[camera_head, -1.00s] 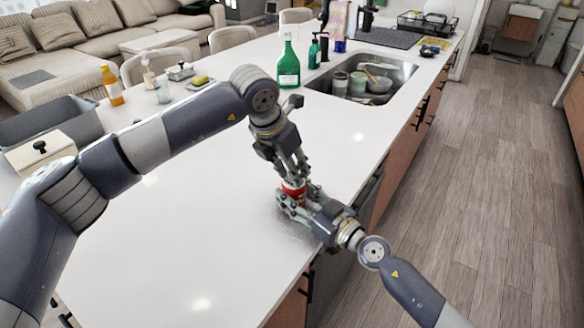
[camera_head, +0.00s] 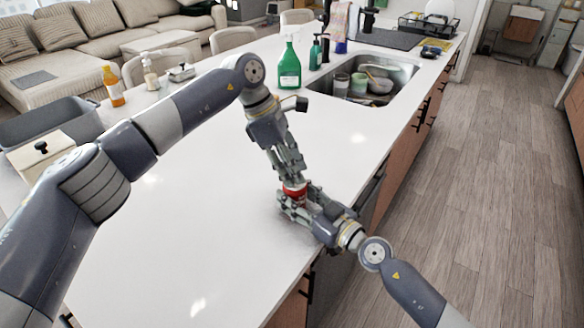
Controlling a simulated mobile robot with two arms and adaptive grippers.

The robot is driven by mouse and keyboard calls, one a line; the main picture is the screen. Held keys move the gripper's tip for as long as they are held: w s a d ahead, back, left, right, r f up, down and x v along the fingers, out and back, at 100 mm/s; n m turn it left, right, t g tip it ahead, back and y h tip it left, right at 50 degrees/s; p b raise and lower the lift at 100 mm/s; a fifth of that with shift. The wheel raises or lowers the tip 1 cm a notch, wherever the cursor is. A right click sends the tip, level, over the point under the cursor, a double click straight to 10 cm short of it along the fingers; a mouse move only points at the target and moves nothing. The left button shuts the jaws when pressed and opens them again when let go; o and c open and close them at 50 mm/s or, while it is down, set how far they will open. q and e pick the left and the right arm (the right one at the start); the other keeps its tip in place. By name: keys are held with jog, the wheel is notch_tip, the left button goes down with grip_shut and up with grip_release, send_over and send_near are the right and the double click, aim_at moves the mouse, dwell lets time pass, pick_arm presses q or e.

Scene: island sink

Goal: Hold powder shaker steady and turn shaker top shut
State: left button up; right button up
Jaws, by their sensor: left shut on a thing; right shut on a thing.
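The powder shaker (camera_head: 296,194) is a small red container standing on the white counter near its right edge. My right gripper (camera_head: 293,205) comes from the lower right and is shut around the shaker's body. My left gripper (camera_head: 294,178) comes down from above and is shut on the shaker's top. The fingers of both grippers hide most of the shaker, so I cannot tell how far the top is turned.
The white counter (camera_head: 170,240) is clear around the grippers. A green spray bottle (camera_head: 289,65) stands behind, beside the sink (camera_head: 390,75) with dishes in it. An orange bottle (camera_head: 113,88) and a grey bin (camera_head: 50,122) are at the left.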

pick_arm(q)
jog(key=m, duration=0.1)
jog(key=m+g, duration=0.1)
jog(key=m, duration=0.1)
jog(key=m+g+y, duration=0.1)
jog(key=m, duration=0.1)
jog(key=shift+w+a+f, duration=0.1)
jog(key=shift+w+f, duration=0.05)
jog(key=shift+f, duration=0.25)
pick_arm(e)
jog(key=shift+s+a+r, duration=0.1)
jog(key=shift+a+r, duration=0.1)
pick_arm(q)
jog(key=shift+m, duration=0.3)
jog(key=o, duration=1.1)
jog(key=shift+w, duration=0.1)
pick_arm(e)
jog(key=shift+d, duration=0.1)
pick_arm(q)
jog(key=shift+r, duration=0.1)
pick_arm(e)
jog(key=shift+w+f, duration=0.1)
jog(key=shift+w, duration=0.1)
pick_arm(q)
jog(key=shift+r, duration=0.1)
